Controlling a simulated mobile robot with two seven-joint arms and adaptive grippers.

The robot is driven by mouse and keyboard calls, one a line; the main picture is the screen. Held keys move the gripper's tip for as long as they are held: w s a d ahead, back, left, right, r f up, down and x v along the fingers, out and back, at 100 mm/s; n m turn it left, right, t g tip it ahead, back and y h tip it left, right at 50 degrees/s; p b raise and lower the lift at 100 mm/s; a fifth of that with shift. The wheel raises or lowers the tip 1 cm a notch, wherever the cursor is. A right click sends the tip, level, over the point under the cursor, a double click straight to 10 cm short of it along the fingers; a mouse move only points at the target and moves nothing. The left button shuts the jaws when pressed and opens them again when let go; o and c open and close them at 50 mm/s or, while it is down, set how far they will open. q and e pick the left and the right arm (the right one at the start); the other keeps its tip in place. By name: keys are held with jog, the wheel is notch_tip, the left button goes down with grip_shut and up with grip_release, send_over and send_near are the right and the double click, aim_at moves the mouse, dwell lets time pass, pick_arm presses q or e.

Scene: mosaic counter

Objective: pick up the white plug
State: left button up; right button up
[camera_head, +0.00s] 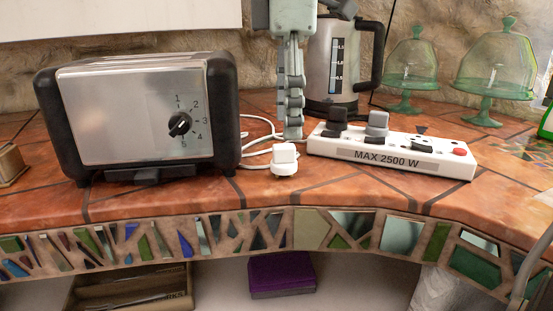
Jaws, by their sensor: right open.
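The white plug (284,160) rests on the terracotta-tiled counter, between the toaster and the power strip. Its white cable runs back and to the left, toward the toaster. My right gripper (292,134) comes down from the top of the view, with its fingers pointing down. The fingertips are just above and behind the plug in the picture, slightly to its right. The gripper is open and seen nearly edge-on, so the gap between the fingers is hard to see. It holds nothing. My left gripper is not in view.
A silver and black toaster (130,105) stands left. A white power strip (390,155) with black and grey plugs lies right, and a kettle (330,60) stands behind it. Green glass domes (497,62) stand at the back right. The counter before the plug is clear up to the mosaic edge.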

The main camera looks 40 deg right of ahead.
aim_at(285, 145)
jog(key=f, duration=0.6)
jog(key=shift+w+f, duration=0.15)
jog(key=shift+w, duration=0.15)
jog(key=shift+c, duration=0.3)
